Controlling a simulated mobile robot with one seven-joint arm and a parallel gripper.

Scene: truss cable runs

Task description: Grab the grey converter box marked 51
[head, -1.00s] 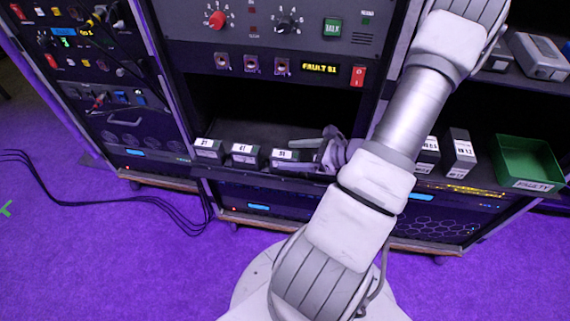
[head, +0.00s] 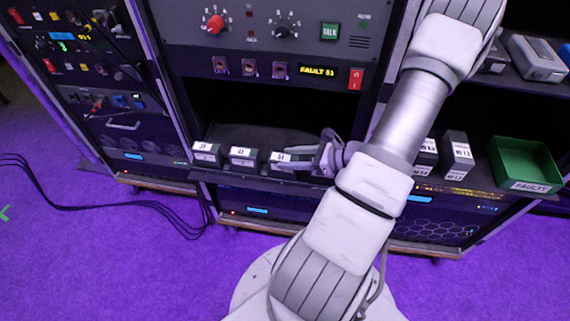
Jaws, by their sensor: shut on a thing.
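The grey converter box with a white label reading 51 (head: 279,158) is the rightmost of a row in the dark rack bay left of my arm. My gripper (head: 299,162) reaches in from the right and is shut on this box. The fingers and wrist cover its right part. The box still sits level in the row, at the shelf's front; I cannot tell whether it touches the shelf.
Two similar boxes stand to its left, one marked 41 (head: 243,157) and one with a less clear label (head: 206,153). A display (head: 317,71) above reads FAULT 51. A green tray (head: 524,163) labelled FAULTY is on the right. Black cables (head: 120,204) lie on the purple floor.

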